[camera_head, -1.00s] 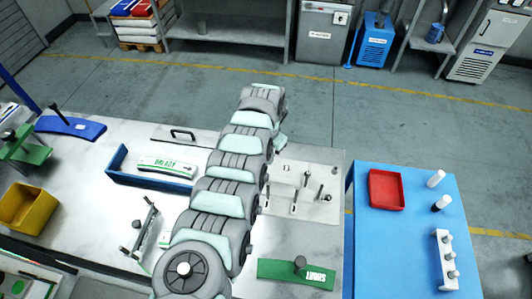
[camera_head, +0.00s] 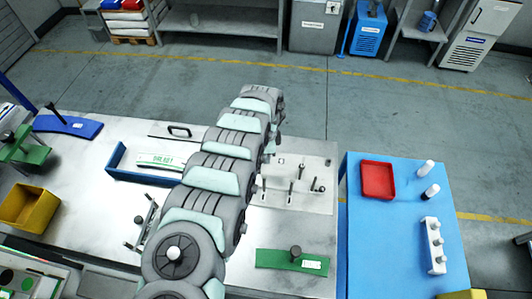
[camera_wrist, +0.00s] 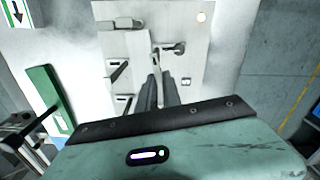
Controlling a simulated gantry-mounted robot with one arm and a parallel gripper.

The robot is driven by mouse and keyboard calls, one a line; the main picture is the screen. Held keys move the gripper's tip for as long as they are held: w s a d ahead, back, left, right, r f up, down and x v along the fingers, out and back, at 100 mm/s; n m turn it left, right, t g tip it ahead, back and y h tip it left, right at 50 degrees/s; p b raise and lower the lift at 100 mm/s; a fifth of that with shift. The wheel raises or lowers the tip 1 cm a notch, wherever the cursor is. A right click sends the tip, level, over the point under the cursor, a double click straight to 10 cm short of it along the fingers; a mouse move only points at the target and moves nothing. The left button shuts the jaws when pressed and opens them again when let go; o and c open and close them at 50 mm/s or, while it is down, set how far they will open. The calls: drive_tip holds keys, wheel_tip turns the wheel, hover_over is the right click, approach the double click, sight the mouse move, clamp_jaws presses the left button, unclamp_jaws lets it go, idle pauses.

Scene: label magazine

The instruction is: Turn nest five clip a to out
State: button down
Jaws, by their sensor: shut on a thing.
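A pale metal plate (camera_head: 325,205) carries several small clips with upright pins and short levers. In the wrist view the plate (camera_wrist: 190,15) fills the top middle, with clips at its left (camera_wrist: 118,72) and one with a dark knob (camera_wrist: 178,47) at right. My gripper (camera_wrist: 156,78) is shut on a thin light clip lever (camera_wrist: 157,60) near the plate's middle. The dark fingers hide the lower part of this clip. I cannot read any nest number or letter, nor tell the clip's in or out position. In the head view my arm hides the gripper.
A green block with a knob (camera_head: 275,259) lies in front of the plate. A blue tray (camera_head: 133,178) with a white label piece is left of my arm. A blue table (camera_head: 385,235) at right holds a red tray (camera_head: 379,199) and white bottles.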

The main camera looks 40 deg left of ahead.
drive_tip(key=shift+s+d+m, duration=0.15)
drive_tip(key=shift+m, duration=0.65)
drive_tip(key=c, duration=1.5)
unclamp_jaws()
drive_tip(key=shift+r, duration=0.85)
wheel_tip(320, 180, up, 9)
drive_tip(key=shift+r+b, duration=0.1)
drive_tip(key=shift+b, duration=0.55)
